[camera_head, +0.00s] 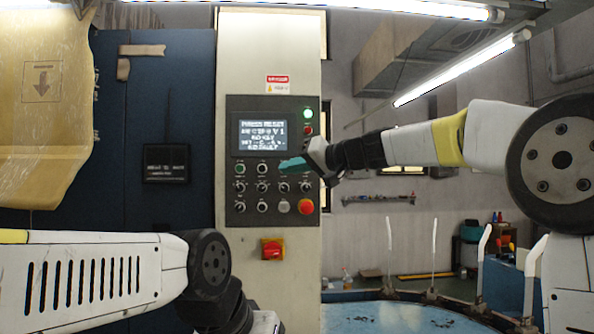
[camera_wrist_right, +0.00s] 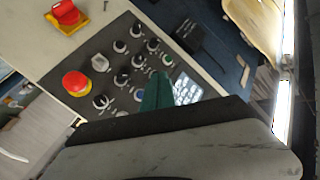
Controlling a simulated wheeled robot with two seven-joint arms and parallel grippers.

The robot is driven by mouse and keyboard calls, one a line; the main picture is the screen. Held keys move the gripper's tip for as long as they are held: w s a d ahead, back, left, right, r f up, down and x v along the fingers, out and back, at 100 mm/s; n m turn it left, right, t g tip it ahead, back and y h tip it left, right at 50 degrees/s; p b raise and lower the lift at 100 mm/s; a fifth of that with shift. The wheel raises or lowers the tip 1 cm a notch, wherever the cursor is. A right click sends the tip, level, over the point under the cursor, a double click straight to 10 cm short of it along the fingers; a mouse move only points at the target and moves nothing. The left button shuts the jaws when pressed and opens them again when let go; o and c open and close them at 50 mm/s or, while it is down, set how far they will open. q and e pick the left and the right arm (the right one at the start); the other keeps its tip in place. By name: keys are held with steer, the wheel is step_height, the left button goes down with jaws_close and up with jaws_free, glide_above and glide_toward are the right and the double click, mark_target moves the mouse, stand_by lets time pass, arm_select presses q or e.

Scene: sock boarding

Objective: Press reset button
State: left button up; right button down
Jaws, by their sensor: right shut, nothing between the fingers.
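The control panel (camera_head: 232,215) is on a cream cabinet, with a lit screen (camera_head: 263,136) above rows of knobs and buttons. It also shows in the right wrist view (camera_wrist_right: 88,50). The button labels are too small to read, so I cannot tell which is the reset button. A pale round button (camera_head: 284,206) sits beside a red mushroom button (camera_head: 306,206) in the bottom row. My right gripper (camera_head: 290,165) is shut and empty, its teal fingers in front of the panel just below the screen. Contact cannot be told. My left arm shows at lower left; its gripper is out of view.
A red switch on a yellow plate (camera_head: 272,249) is below the panel. A green lamp (camera_head: 308,113) is lit at the panel's upper right. A dark blue cabinet (camera_head: 150,90) stands left, with a yellowish sheet (camera_head: 45,110) hanging before it. A blue round table (camera_head: 400,318) is below.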

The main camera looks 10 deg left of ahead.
steer(key=w+a, duration=0.2)
steer(key=w, duration=0.5)
steer(key=shift+w+a, duration=0.15)
steer(key=shift+w, duration=0.25)
steer(key=shift+w, duration=0.1)
stand_by(1.6)
steer(key=shift+w+a, duration=0.1)
steer(key=shift+w, duration=0.2)
steer(key=shift+w+a, duration=0.1)
steer(key=shift+w, duration=0.3)
stand_by(0.7)
steer(key=shift+s, duration=0.15)
steer(key=shift+s+d, duration=0.2)
steer(key=shift+s, duration=0.45)
steer(key=shift+s+d, duration=0.25)
steer(key=shift+s, duration=0.55)
steer(key=shift+s+d, duration=0.2)
steer(key=shift+s, duration=0.6)
steer(key=shift+s+d, duration=0.25)
steer(key=shift+s, duration=0.55)
